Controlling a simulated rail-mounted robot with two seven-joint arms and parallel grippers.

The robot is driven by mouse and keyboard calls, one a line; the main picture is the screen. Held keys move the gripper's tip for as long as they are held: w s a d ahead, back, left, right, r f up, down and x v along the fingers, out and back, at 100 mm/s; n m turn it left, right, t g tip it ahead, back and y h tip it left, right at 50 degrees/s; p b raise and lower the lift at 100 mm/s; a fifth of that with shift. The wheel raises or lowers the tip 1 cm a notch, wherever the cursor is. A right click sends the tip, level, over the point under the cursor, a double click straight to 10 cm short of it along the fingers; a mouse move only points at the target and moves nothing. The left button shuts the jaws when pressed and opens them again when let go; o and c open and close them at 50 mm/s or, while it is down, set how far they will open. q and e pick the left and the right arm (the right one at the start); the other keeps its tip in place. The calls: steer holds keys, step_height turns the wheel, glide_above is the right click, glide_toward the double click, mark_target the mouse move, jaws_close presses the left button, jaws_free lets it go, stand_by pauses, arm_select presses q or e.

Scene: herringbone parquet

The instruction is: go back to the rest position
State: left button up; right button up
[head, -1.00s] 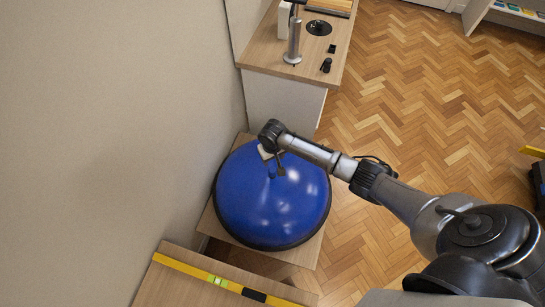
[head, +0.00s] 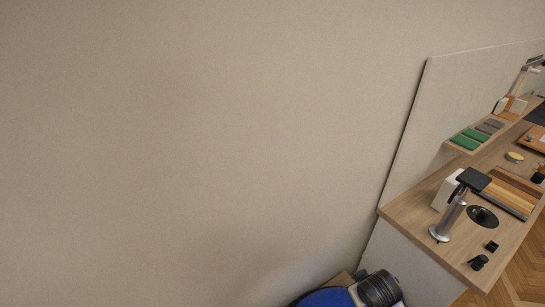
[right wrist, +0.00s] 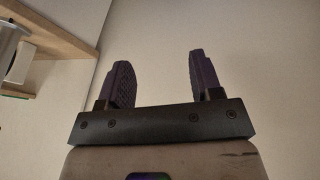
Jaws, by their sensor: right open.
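In the right wrist view my right gripper (right wrist: 163,82) is open. Its two dark fingers stand apart with nothing between them, and a plain pale wall lies behind them. Most of the dome is out of the frame or hidden. My left gripper is not in view.
A bare wall (head: 190,140) fills most of the head view. At the right a wooden counter (head: 410,212) carries a silver stand (head: 449,217), a black disc (head: 483,216) and small black items. In the right wrist view a wooden shelf edge (right wrist: 58,38) is upper left.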

steer(key=s+a+r+t+y, duration=0.1)
steer(key=s+a+r, duration=0.15)
steer(key=s, duration=0.45)
steer(key=s+a+r+t, duration=0.2)
steer(key=s+r, duration=0.2)
steer(key=s, duration=0.3)
steer(key=s+f+m+g, duration=0.1)
steer(key=s+f+g, duration=0.3)
steer(key=s, duration=0.6)
steer(key=s+f+m+g, duration=0.1)
steer(key=s+f, duration=0.6)
steer(key=s, duration=0.2)
step_height(320, 180, up, 33)
steer(key=p, duration=3.3)
steer(key=shift+r+y, duration=0.2)
steer(key=shift+y, duration=0.1)
steer(key=shift+w, duration=0.1)
